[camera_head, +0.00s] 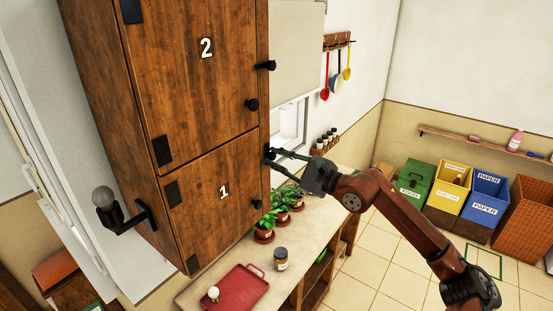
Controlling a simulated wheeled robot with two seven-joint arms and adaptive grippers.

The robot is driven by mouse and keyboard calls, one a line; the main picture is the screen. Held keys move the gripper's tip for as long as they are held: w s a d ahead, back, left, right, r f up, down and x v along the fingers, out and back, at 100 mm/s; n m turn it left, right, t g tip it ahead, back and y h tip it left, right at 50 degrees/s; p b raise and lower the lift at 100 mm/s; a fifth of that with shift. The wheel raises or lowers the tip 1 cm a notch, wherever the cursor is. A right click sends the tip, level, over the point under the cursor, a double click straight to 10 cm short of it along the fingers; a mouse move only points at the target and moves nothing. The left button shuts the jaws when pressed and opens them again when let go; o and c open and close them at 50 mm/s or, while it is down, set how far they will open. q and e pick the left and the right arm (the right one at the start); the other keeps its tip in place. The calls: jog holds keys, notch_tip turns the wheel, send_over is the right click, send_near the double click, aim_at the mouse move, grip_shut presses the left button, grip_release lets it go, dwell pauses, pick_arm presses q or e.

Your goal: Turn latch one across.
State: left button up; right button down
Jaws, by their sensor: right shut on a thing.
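A tall wooden cabinet has an upper door marked 2 (185,75) and a lower door marked 1 (205,215). Both doors look closed. Door 1 has a round black knob (256,204). The black latch of door 1 (268,149) is at the cabinet's right edge, near the top of that door. My right gripper (273,156) comes in from the right with its fingers at this latch and is shut on it. The fingers hide part of the latch, so its exact angle is unclear. My left gripper is not in view.
Door 2 has its own latch (266,65) and a knob (252,104). Below, a counter (205,284) holds a red tray (240,290), a jar (281,259) and potted plants (283,214). Colored bins (449,190) stand at the right. The tiled floor is partly clear.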

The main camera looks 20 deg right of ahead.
dwell(0.3)
jog(key=m+b, duration=0.2)
jog(key=m, duration=0.1)
jog(key=m+b, duration=0.2)
jog(key=m, duration=0.2)
jog(key=shift+m+g, duration=0.3)
jog(key=m+b, duration=0.1)
jog(key=m, duration=0.3)
jog(key=shift+r, duration=0.15)
jog(key=m, duration=0.5)
jog(key=shift+d+m+g+y, duration=0.1)
jog(key=shift+m+g+y, duration=0.2)
jog(key=shift+g, duration=0.1)
jog(key=c, duration=1.8)
grip_release()
jog(key=shift+o, duration=0.2)
